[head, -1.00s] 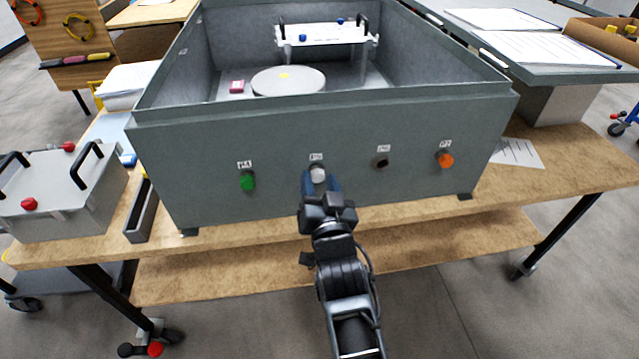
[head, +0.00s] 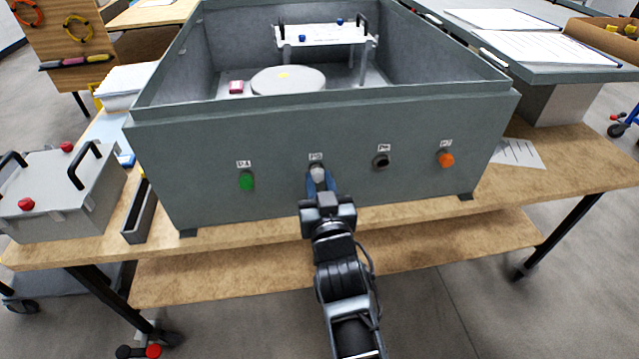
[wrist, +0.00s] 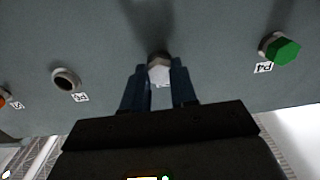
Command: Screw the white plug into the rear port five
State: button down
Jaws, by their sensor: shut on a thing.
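The white plug (head: 318,174) sits at the port second from the left on the grey case wall, under a small label too blurred to read. In the wrist view the white plug (wrist: 159,74) shows between the two blue fingers, against a darker round port collar (wrist: 158,58). My gripper (head: 319,184) is shut on the plug and points straight at the wall. The fingers also show in the wrist view (wrist: 160,88), one on each side of the plug. How deep the plug is in the port is hidden.
A green plug (head: 246,181) is in the port to the left. An open dark port (head: 381,161) and an orange plug (head: 446,160) are to the right. The grey case (head: 320,125) stands on a wooden table (head: 270,243). A lidded box (head: 62,195) stands at left.

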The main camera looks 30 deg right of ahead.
jog(key=shift+m, duration=1.2)
jog(key=m, duration=0.8)
jog(key=shift+r+m, duration=0.15)
jog(key=shift+m, duration=0.25)
jog(key=m, duration=0.3)
jog(key=shift+m+p, duration=0.3)
jog(key=m, duration=0.3)
jog(key=shift+m, duration=0.4)
jog(key=m, duration=0.5)
jog(key=shift+w+m+p, duration=0.1)
jog(key=shift+m+p, duration=0.2)
